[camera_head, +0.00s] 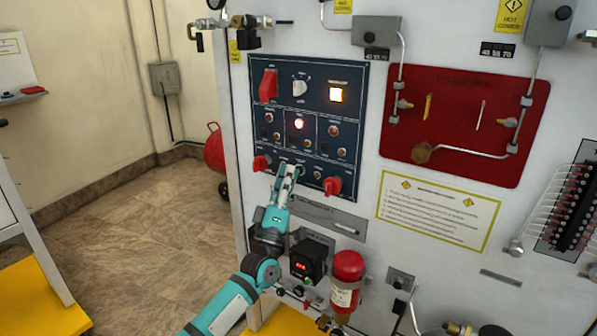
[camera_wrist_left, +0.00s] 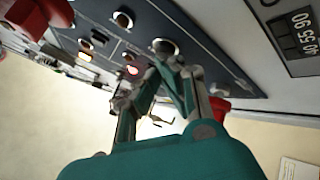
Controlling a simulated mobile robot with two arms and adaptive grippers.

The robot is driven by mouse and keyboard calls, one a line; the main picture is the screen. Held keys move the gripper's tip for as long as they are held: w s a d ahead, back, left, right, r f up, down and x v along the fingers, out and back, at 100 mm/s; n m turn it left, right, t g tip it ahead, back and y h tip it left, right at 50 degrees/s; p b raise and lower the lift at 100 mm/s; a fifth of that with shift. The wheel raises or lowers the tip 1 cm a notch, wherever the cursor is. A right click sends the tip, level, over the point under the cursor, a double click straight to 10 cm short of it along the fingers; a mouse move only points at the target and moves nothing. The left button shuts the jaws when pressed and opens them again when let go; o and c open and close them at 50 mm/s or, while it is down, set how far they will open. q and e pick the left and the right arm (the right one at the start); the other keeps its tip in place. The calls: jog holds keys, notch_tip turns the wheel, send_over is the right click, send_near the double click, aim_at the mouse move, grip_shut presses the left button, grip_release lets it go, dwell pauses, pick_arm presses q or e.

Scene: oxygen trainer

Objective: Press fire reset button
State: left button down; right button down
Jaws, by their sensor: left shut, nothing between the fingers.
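The dark blue control panel (camera_head: 352,82) is on the white cabinet, with red knobs, small buttons and lit lamps. In the left wrist view the closed fingers (camera_wrist_left: 172,62) lie close to a round metal-rimmed button (camera_wrist_left: 164,46). I cannot tell whether they touch it. The labels are too small to read, so I cannot tell which button is the fire reset. My right gripper is not in view.
A red knob (camera_head: 332,186) is right of the fingers and another red knob (camera_head: 261,163) is left of them. A black box with a red display (camera_head: 308,260) and a red cylinder (camera_head: 347,278) are below. Open floor (camera_head: 130,240) lies left.

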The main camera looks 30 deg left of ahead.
pick_arm(q)
jog(key=shift+w, duration=0.15)
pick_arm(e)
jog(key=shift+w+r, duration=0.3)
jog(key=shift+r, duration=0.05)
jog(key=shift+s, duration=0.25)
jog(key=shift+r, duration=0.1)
pick_arm(q)
jog(key=shift+s+p, duration=0.35)
jog(key=shift+s, duration=0.4)
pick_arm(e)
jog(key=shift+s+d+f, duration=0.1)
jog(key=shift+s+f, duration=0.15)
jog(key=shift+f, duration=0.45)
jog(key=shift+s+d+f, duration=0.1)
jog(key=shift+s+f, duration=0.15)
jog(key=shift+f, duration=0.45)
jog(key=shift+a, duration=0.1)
